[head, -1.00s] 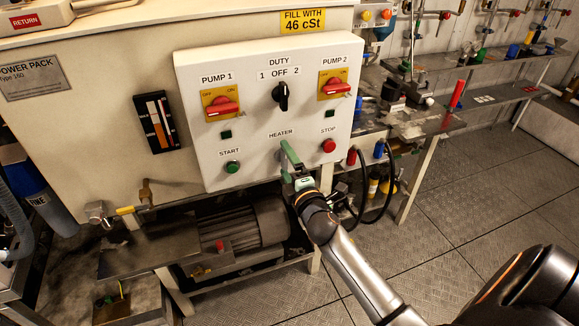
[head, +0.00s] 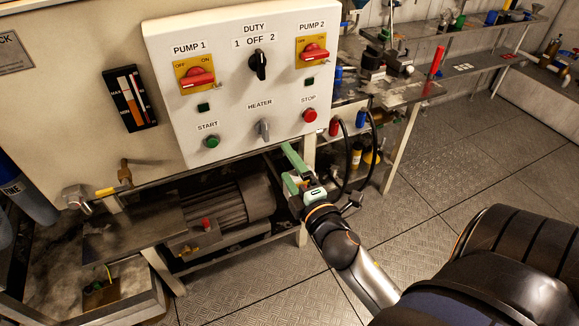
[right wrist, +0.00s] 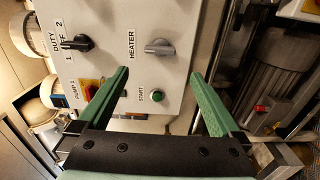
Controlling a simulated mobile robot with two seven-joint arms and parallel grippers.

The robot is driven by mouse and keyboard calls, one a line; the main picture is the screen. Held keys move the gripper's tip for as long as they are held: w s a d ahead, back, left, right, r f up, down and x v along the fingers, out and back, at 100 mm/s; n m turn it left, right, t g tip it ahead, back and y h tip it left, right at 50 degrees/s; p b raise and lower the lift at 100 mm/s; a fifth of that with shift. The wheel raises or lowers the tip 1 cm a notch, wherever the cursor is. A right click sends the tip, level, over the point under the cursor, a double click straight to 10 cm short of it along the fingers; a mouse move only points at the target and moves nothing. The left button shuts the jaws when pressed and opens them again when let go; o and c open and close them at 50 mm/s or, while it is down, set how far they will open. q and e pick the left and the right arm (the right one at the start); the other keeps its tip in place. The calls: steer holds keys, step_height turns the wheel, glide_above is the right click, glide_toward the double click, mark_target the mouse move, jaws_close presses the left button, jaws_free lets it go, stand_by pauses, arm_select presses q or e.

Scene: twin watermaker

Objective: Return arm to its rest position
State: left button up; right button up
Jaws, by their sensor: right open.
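My right gripper (head: 290,165) shows in the head view just below the lower right edge of the white control panel (head: 232,113). Its green fingers are apart with nothing between them. In the right wrist view the open fingers (right wrist: 160,74) stand in front of the panel, apart from the grey heater knob (right wrist: 159,47) and the green start button (right wrist: 157,95). The grey heater knob (head: 262,128) is uncovered in the head view. My left gripper is not in view.
The panel carries red pump switches (head: 197,77) and a black duty knob (head: 258,64). A motor (head: 225,205) sits on the frame below. A cluttered bench (head: 400,95) stands to the right, with black hoses (head: 374,145) near my gripper. Open floor (head: 450,165) lies right.

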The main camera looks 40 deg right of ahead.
stand_by(0.5)
steer(key=s+a+f+m+g+y+p, duration=0.1)
steer(key=s+a+f+m+g+y, duration=0.2)
steer(key=s+a+f+m, duration=0.3)
steer(key=s+a+f+m+g+y+p, duration=0.2)
steer(key=s+a+f+m+g, duration=0.3)
steer(key=f, duration=1)
steer(key=s+a+m+y, duration=0.1)
steer(key=s+a+m, duration=0.1)
steer(key=s+a, duration=0.1)
steer(key=shift+s+a+f+y, duration=0.3)
steer(key=shift+s+a+y, duration=0.1)
steer(key=shift+s, duration=0.1)
